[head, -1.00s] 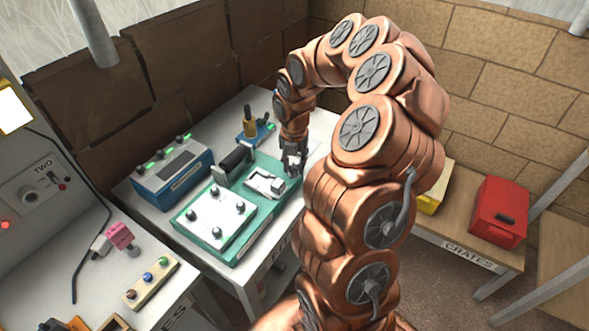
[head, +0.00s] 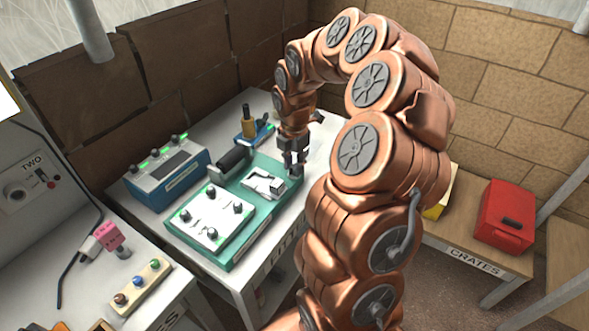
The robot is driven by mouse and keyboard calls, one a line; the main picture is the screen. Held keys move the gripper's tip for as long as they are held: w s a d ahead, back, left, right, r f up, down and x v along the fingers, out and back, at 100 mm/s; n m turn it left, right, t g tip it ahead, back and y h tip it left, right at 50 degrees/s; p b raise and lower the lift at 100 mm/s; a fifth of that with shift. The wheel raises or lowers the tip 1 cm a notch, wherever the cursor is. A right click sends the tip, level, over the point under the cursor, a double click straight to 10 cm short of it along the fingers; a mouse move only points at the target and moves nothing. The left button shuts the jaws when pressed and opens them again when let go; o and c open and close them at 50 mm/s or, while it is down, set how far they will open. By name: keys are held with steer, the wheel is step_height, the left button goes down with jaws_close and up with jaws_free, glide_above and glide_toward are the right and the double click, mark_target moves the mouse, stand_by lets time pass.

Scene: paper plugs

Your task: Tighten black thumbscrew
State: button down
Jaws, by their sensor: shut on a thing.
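My gripper (head: 296,167) points down at the right end of a teal fixture (head: 245,252) on the white table. Its fingers are shut on a small dark piece there, apparently the black thumbscrew; the fingers mostly hide it. Just left of the gripper, a pale metal clamp-like part (head: 262,185) sits on the fixture. At the fixture's front left is a white plate (head: 210,217) with several dark round knobs. A black cylinder (head: 233,158) lies at the fixture's back edge.
A blue box (head: 168,178) with green lights stands to the left. Behind the gripper is a small blue stand (head: 254,132) with a yellow-and-black tool. A side bench at left holds a pink block (head: 109,236) and a peg strip (head: 142,285). A red crate (head: 505,215) sits at right.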

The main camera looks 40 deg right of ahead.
steer(key=shift+f+m+b, duration=0.1)
steer(key=shift+m+b, duration=2.5)
steer(key=shift+m, duration=1)
steer(key=shift+m+b, duration=1.2)
steer(key=shift+m, duration=0.5)
steer(key=shift+m+b, duration=1.15)
steer(key=shift+m, duration=0.65)
steer(key=c, duration=0.9)
jaws_free()
steer(key=shift+r, duration=0.2)
